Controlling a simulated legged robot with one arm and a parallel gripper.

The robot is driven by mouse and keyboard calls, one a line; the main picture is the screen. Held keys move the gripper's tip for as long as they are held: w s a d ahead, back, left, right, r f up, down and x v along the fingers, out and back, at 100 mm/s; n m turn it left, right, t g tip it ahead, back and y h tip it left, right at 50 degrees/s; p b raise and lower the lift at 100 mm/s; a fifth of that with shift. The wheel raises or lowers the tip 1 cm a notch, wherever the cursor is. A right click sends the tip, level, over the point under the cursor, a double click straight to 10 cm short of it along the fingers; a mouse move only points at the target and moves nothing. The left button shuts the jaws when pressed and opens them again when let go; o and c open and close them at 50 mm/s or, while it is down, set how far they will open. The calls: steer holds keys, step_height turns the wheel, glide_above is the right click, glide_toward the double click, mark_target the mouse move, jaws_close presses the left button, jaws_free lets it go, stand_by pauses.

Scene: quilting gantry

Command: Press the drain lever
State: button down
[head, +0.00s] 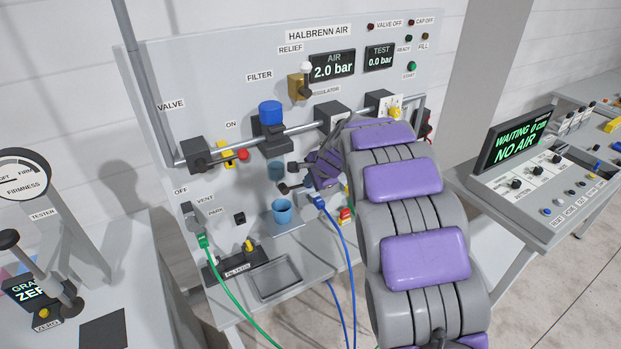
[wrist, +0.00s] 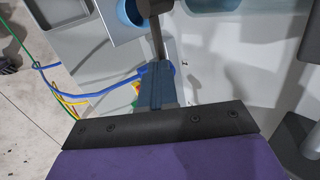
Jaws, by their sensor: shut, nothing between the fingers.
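The filter (head: 270,112) with its blue cap hangs on the grey pipe of the panel, its blue bowl (head: 276,169) below. A small dark part (head: 284,189), which looks like the drain lever, is just under the bowl. My gripper (head: 308,178) is shut and empty, close to the right of it. In the wrist view my shut fingers (wrist: 155,88) point up at a dark rod (wrist: 157,38), probably the lever. Whether they touch cannot be told. A blue cup (head: 282,211) stands below; it also shows at the top of the wrist view (wrist: 131,12).
A valve with a red knob (head: 242,155) is left of the filter. Green (head: 227,284) and blue (head: 345,241) hoses hang in front of the panel. A grey tray (head: 277,278) lies on the shelf. A control desk (head: 540,210) stands right.

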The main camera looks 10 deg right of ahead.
steer(key=shift+w+a+f+y+p, duration=0.1)
steer(key=shift+a+f+y+p, duration=0.1)
steer(key=shift+a+y+p, duration=0.4)
step_height(320, 180, down, 7)
steer(key=m+g+y+p, duration=0.2)
steer(key=m+y+p, duration=0.25)
steer(key=y, duration=0.55)
steer(key=s+v, duration=0.2)
steer(key=v, duration=1)
steer(key=shift+f+m+p, duration=0.25)
steer(key=shift+m+p, duration=0.1)
steer(key=shift+p, duration=0.1)
